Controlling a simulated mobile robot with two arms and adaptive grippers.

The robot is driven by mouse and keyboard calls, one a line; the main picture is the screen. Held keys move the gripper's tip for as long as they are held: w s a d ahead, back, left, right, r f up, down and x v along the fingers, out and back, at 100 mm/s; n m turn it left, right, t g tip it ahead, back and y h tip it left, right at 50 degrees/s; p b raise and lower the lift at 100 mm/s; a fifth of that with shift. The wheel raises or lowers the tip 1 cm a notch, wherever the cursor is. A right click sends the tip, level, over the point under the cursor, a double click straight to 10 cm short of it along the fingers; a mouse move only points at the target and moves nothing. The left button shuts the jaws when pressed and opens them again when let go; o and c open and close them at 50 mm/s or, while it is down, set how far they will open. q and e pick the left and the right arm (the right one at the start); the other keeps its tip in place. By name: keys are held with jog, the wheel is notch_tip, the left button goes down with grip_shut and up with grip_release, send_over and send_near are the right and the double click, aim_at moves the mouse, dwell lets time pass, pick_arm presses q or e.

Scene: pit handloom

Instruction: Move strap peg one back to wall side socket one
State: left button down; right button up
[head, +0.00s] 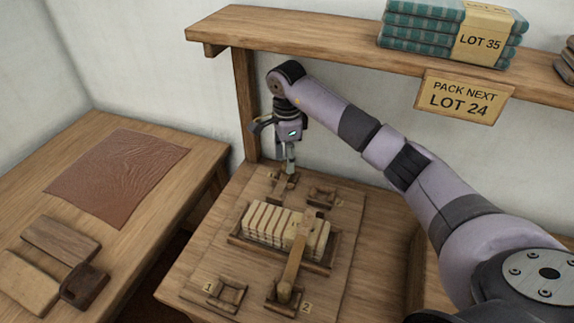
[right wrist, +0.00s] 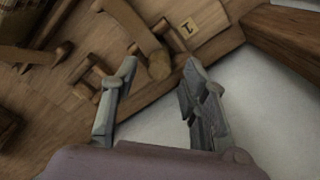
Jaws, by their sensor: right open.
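My right gripper (head: 289,172) points down at the wall side of the wooden board, over the wall side socket by a small tag (head: 272,176). In the right wrist view, my right gripper (right wrist: 161,66) is open. A rounded wooden peg end (right wrist: 158,66) with a curved wooden strap piece (right wrist: 128,22) shows between its fingertips, near the tag marked 1 (right wrist: 188,27). I cannot tell whether it touches a finger or how it sits in the socket. Another wooden strap (head: 295,258) lies across the pale stack (head: 268,222), its peg at near socket 2 (head: 284,293).
Near socket 1 (head: 227,290) looks empty. Another wall side socket (head: 321,195) stands right of my gripper. A shelf (head: 330,42) with folded cloth (head: 440,32) and a hanging sign (head: 458,97) is above. A left table (head: 140,230) carries a brown sheet and wooden blocks.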

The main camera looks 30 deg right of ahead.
jog(key=shift+r, duration=2.2)
